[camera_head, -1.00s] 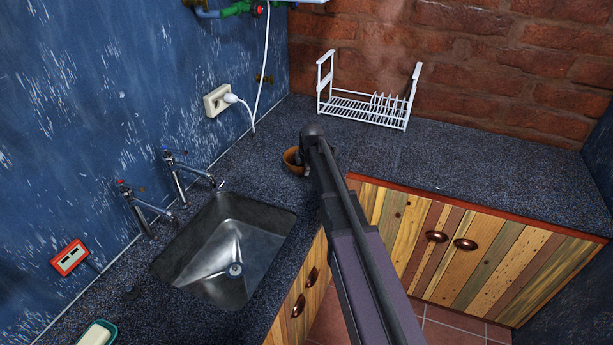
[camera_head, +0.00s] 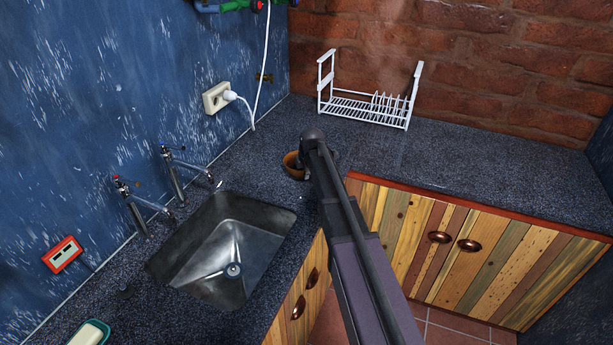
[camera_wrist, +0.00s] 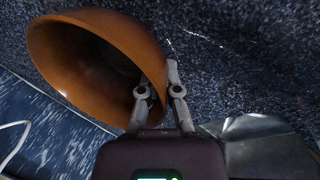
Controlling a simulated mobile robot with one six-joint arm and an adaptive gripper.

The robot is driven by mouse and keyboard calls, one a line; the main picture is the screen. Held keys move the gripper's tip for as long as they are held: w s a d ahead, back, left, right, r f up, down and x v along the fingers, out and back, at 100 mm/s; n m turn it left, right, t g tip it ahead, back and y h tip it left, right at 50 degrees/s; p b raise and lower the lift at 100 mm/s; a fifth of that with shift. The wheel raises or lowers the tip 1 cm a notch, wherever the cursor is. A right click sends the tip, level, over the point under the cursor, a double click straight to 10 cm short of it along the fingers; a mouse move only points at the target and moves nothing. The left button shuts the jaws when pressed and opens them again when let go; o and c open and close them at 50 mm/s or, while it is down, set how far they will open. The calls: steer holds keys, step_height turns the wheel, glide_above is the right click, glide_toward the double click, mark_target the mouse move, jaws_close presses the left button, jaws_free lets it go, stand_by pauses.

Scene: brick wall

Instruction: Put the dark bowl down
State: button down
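The bowl (camera_head: 291,161) looks orange-brown with a dark, shaded inside. In the head view it is at the counter corner behind the sink, partly hidden by my arm. In the wrist view the bowl (camera_wrist: 95,45) fills the upper left, its opening tilted in the picture. My gripper (camera_wrist: 164,78) is closed on the bowl's rim, one finger on the inside and one on the outside. In the head view the gripper (camera_head: 304,172) is mostly hidden behind my arm. I cannot tell whether the bowl touches the counter.
The dark speckled counter (camera_head: 470,172) is clear to the right. A white dish rack (camera_head: 365,112) stands against the brick wall. The metal sink (camera_head: 225,250) with two taps (camera_head: 175,180) lies nearer, left of my arm. A soap dish (camera_head: 90,334) is at the bottom left.

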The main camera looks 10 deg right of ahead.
steer(key=shift+f, duration=0.1)
steer(key=c, duration=1.3)
jaws_free()
steer(key=o, duration=0.5)
steer(key=shift+r, duration=0.2)
steer(key=p+v, duration=1.1)
steer(key=v, duration=0.1)
